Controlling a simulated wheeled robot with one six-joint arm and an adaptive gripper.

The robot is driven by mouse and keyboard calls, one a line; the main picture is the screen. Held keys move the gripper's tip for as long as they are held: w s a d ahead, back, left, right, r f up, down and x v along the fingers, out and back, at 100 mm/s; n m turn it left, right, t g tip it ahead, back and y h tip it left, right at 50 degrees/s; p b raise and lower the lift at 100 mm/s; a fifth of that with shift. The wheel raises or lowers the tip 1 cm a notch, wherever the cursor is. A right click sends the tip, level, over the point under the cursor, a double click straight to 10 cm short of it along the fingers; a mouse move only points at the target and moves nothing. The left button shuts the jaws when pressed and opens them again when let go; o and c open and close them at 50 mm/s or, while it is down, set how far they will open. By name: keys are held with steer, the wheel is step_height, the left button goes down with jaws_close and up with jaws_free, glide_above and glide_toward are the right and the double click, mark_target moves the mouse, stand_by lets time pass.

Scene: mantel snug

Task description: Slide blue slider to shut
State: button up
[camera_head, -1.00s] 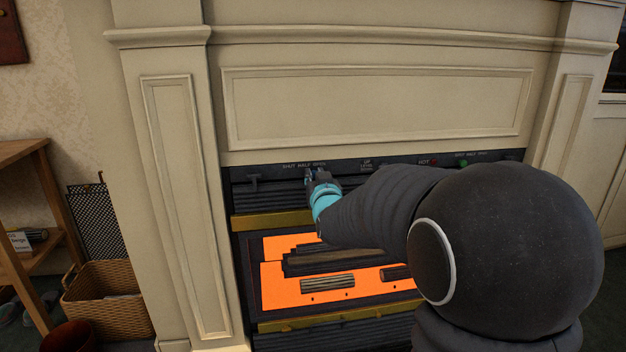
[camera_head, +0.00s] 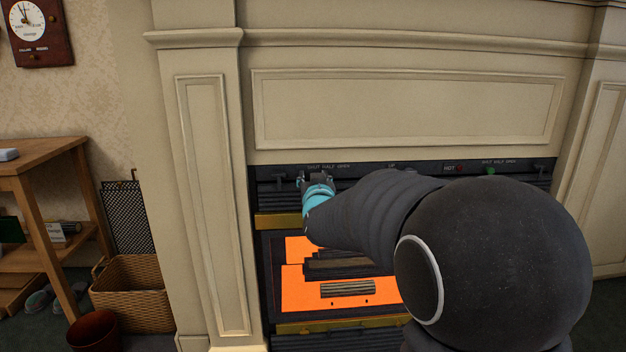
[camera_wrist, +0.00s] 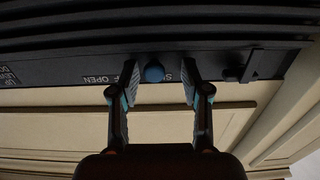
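The blue slider (camera_wrist: 154,73) is a round knob on the dark control strip (camera_wrist: 60,75) in the wrist view. My gripper (camera_wrist: 159,76) is open around it, one finger on each side, with a gap visible on both sides. The knob covers part of the lettering; "OPEN" shows left of it and an "S" right of it. In the head view my gripper (camera_head: 314,179) is at the left part of the strip, below the "SHUT HALF OPEN" label (camera_head: 328,166). There my gripper hides the blue slider.
A black T-shaped handle (camera_wrist: 248,66) is close beside the right finger in the wrist view. A red knob (camera_head: 459,168) and a green knob (camera_head: 490,170) sit further right on the strip. A brass bar (camera_head: 282,221) and glowing orange panel (camera_head: 300,285) lie below.

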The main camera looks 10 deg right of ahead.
steer(key=shift+s, duration=0.1)
steer(key=s+a, duration=0.2)
steer(key=s, duration=0.9)
steer(key=shift+s, duration=0.35)
